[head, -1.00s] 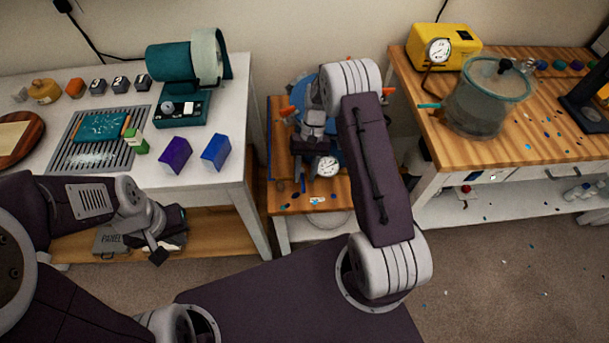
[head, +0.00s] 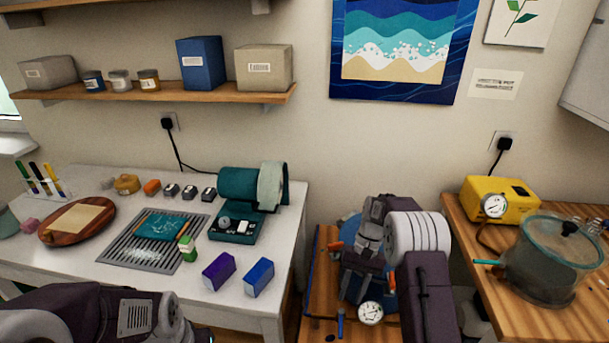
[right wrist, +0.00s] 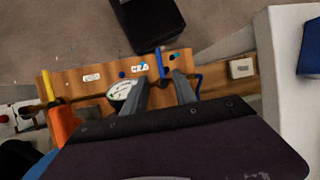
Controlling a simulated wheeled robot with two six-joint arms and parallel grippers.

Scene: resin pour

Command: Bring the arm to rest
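My right arm is raised over the small wooden bench (head: 320,325) in the head view. Its gripper (head: 358,285) points down there, in front of a blue round thing that it largely hides. In the right wrist view the two fingers of the right gripper (right wrist: 160,88) stand apart, with nothing seen held between them. A round dial gauge (right wrist: 122,90) shows beside the left finger in that view; it also shows in the head view (head: 370,313). My left arm lies low at the bottom left of the head view, its gripper mostly cut off by the frame edge.
The white table (head: 90,185) at left holds a slotted grey tray (head: 118,257), a teal machine (head: 235,227), purple (head: 218,270) and blue (head: 259,277) boxes. The right bench (head: 490,310) holds a clear pot (head: 545,270) and a yellow pump (head: 500,205). A shelf (head: 200,92) hangs above.

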